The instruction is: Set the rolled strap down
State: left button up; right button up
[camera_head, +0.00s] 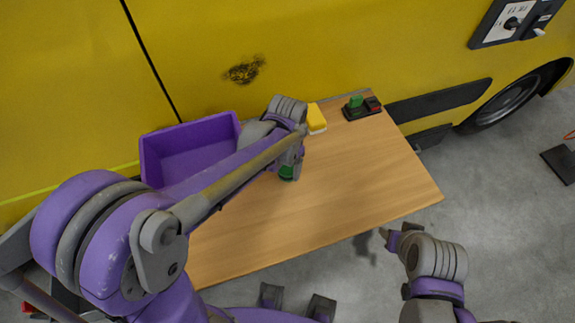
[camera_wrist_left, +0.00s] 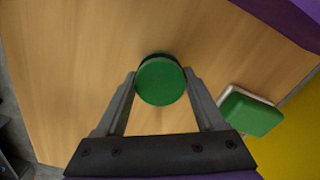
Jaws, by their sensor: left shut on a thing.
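The rolled strap is a green round roll with a dark edge (camera_wrist_left: 160,82). It sits between the two fingertips of my left gripper (camera_wrist_left: 158,86), which is shut on it. In the head view, a green part of the strap (camera_head: 287,173) shows under the left gripper (camera_head: 290,165), over the wooden table (camera_head: 350,190). I cannot tell whether it touches the tabletop. My right gripper (camera_head: 389,236) is off the table's front edge at the right; its jaw state is unclear.
A purple bin (camera_head: 190,150) stands at the table's left back. A yellow block (camera_head: 316,118) and a dark tray with green and red pieces (camera_head: 362,107) lie along the back edge. The right tabletop is clear.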

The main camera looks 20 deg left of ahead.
aim_at(287, 167)
pick_arm(q)
jog(key=shift+f, duration=0.2)
jog(key=o, duration=1.6)
jog(key=shift+r, duration=0.5)
notch_tip(287, 167, up, 11)
jog(key=p, duration=0.1)
jog(key=shift+s+a+f+n+t, duration=0.9)
jog(key=shift+s+a, duration=0.2)
jog(key=shift+s, duration=1.1)
jog(key=shift+s+a+f+n+t, duration=0.8)
jog(key=shift+s+a+n+t, duration=0.25)
jog(key=shift+s, duration=1.2)
jog(key=shift+s+a+f+n+t, duration=0.9)
jog(key=shift+s+a, duration=0.25)
jog(key=shift+s, duration=1.05)
